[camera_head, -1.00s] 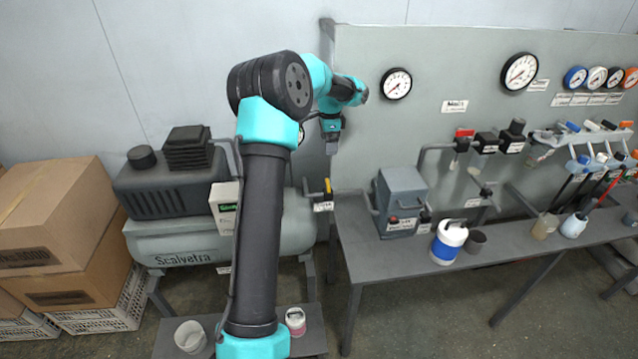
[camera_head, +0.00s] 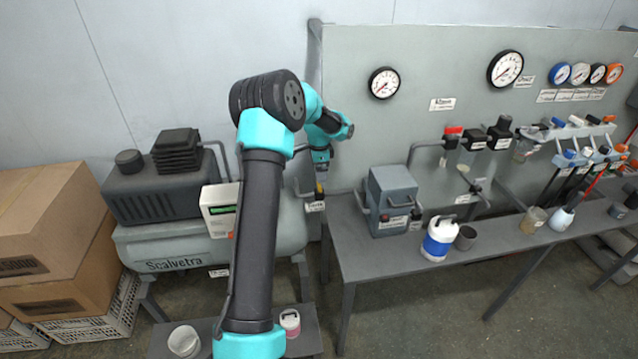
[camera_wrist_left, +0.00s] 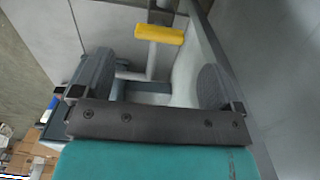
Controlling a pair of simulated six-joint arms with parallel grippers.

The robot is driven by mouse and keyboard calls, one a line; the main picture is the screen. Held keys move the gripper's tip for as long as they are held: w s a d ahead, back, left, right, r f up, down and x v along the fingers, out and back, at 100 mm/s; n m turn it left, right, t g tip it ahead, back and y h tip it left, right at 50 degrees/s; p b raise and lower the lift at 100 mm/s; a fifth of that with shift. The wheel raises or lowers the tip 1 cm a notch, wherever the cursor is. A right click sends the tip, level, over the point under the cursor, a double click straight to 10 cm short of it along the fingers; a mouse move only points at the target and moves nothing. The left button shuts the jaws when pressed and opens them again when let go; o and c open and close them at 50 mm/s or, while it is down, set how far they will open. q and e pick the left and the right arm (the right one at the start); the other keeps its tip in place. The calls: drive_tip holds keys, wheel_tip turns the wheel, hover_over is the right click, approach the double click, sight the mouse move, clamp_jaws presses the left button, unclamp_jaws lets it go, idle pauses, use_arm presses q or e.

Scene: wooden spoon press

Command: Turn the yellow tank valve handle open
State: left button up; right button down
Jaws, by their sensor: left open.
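The yellow valve handle (camera_wrist_left: 160,33) shows in the left wrist view as a short bar on a grey stem. It lies beyond my left gripper (camera_wrist_left: 155,66), between the lines of its two spread fingers and apart from both. In the head view my left gripper (camera_head: 320,174) points down right above the valve at the right end of the grey tank (camera_head: 270,229). Only a small yellow bit of the handle (camera_head: 319,188) shows there, below the gripper. My right gripper is not in view.
A grey panel with gauges (camera_head: 384,83) stands to the right of the valve. A bench (camera_head: 350,262) below it carries a grey box (camera_head: 392,200) and a blue-white jug (camera_head: 438,240). Cardboard boxes (camera_head: 40,225) are stacked at the left.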

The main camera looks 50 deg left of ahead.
sight(319, 185)
use_arm(q)
wheel_tip(319, 185, down, 6)
drive_tip(key=shift+f, duration=0.15)
idle(0.3)
drive_tip(key=c, duration=0.9)
drive_tip(key=shift+c, duration=0.2)
